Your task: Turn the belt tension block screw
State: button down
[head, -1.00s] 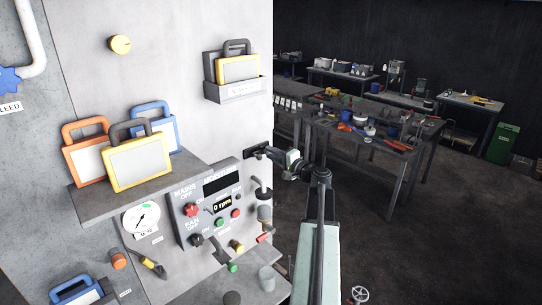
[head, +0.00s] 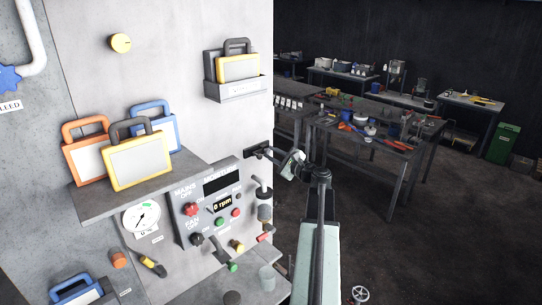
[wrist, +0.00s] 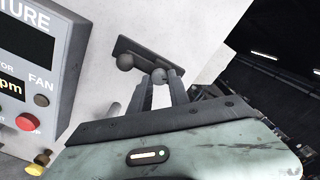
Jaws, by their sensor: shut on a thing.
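A dark block or plate (wrist: 140,52) is fixed to the pale wall of the machine in the wrist view. A handle with two grey balls, the left ball (wrist: 124,62) and the right ball (wrist: 160,75), stands out in front of it. I take this to be the tension block screw's handle; its thread is not visible. My gripper (wrist: 164,86) is shut on the handle at the right ball, with a finger on each side. In the head view the block (head: 256,150) is small and dark at the panel's right edge, with my gripper (head: 277,155) at it.
A control panel (head: 211,206) with a "0 rpm" display and several knobs lies left of my gripper. A shelf (head: 130,193) holds several framed boards. Workbenches (head: 370,115) stand behind to the right. Floor at right is open.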

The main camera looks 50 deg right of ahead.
jog(key=m, duration=0.4)
jog(key=shift+m, duration=0.3)
dwell(0.3)
jog(key=c, duration=1.2)
grip_release()
jog(key=shift+w+a, duration=0.1)
jog(key=s, duration=0.8)
jog(key=shift+a, duration=0.25)
